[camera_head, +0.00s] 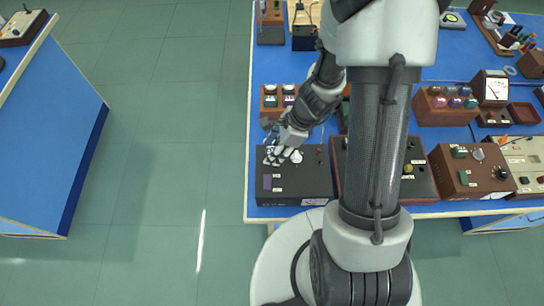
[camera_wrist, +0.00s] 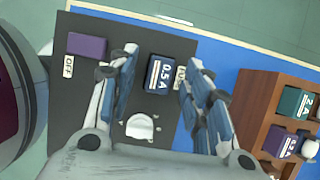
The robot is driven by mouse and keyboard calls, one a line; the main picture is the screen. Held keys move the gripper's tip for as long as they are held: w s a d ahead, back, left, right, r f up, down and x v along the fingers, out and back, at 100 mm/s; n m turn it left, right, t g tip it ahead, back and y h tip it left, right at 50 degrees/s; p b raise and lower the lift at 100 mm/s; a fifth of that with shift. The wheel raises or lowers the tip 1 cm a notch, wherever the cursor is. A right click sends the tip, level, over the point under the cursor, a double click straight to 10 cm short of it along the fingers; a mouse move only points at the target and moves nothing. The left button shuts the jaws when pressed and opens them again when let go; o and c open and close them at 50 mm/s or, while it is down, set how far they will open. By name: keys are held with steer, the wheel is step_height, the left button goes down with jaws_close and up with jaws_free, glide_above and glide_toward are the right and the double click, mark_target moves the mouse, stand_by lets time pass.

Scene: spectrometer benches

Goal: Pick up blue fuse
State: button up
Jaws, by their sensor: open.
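The blue fuse (camera_wrist: 158,78), dark with a white "0.5 A" label, sits on the top of a black instrument box (camera_wrist: 88,125). In the wrist view my gripper (camera_wrist: 164,60) is open, with one finger on each side of the fuse. In the head view my gripper (camera_head: 279,154) is over the back left part of the box (camera_head: 310,183). The fuse is hard to make out there.
A purple switch (camera_wrist: 87,45) and a white round knob (camera_wrist: 140,126) are on the same box. A brown wooden rack (camera_wrist: 253,103) holds a green fuse (camera_wrist: 295,103) and a purple fuse (camera_wrist: 284,145). More instrument boxes (camera_head: 472,170) stand to the right on the blue bench.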

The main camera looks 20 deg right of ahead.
jaws_close()
stand_by(0.7)
